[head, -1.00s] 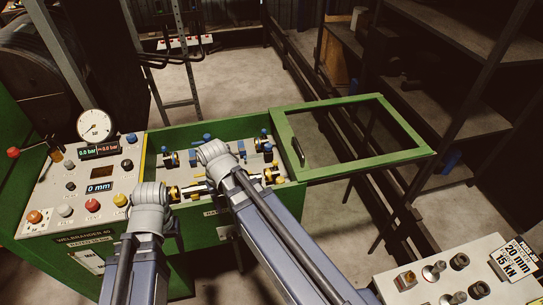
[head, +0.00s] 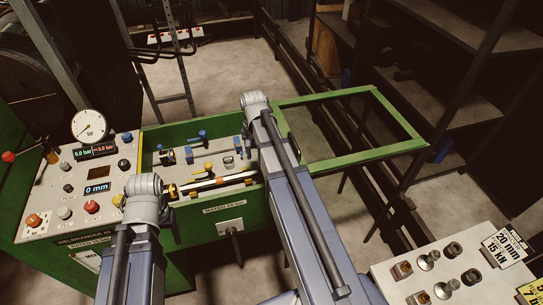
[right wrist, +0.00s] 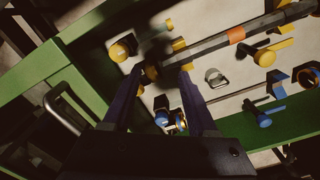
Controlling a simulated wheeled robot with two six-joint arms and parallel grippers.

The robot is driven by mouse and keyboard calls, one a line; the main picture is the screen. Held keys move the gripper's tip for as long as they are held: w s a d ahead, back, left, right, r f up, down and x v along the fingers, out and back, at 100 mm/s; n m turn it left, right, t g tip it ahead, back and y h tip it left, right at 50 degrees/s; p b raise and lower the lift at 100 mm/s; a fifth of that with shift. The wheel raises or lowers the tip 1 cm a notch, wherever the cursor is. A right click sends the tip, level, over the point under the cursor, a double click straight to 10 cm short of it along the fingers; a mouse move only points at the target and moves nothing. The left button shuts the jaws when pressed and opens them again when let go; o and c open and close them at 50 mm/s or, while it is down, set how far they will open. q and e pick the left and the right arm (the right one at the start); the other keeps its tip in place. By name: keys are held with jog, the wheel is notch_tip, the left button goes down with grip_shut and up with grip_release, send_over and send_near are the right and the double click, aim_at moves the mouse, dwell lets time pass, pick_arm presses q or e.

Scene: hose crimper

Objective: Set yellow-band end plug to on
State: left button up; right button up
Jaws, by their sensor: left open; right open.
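A dark hose (head: 232,181) with an orange band lies across the open green bay; it also shows in the right wrist view (right wrist: 277,21). What looks like the yellow-band end plug (right wrist: 152,72) is at the hose's near end in the right wrist view, partly in shadow. My right gripper (right wrist: 164,72) is open, its two fingertips on either side of that end; contact cannot be told. In the head view my right arm's wrist hides this spot. My left gripper (head: 171,220) is beside the bay's left front, mostly hidden by its wrist, apart from the hose.
Yellow-handled (right wrist: 274,52) and blue-handled valves (right wrist: 262,116) stand close around the hose. The open green lid frame (head: 350,105) extends right, its handle (right wrist: 65,108) near my right gripper. A gauge panel (head: 84,180) is left; a button box (head: 445,270) is front right.

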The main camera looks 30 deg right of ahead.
jog(key=d+m, duration=0.1)
jog(key=d, duration=0.1)
jog(key=w+d+m, duration=0.1)
jog(key=d, duration=0.1)
jog(key=d+m, duration=0.1)
jog(key=d, duration=0.2)
jog(key=shift+w+r, duration=0.3)
jog(key=shift+w, duration=0.1)
jog(key=shift+a, duration=0.1)
jog(key=shift+f, duration=0.1)
notch_tip(320, 180, down, 8)
jog(key=b, duration=0.7)
jog(key=shift+b, duration=0.3)
jog(key=shift+r, duration=0.2)
grip_shut()
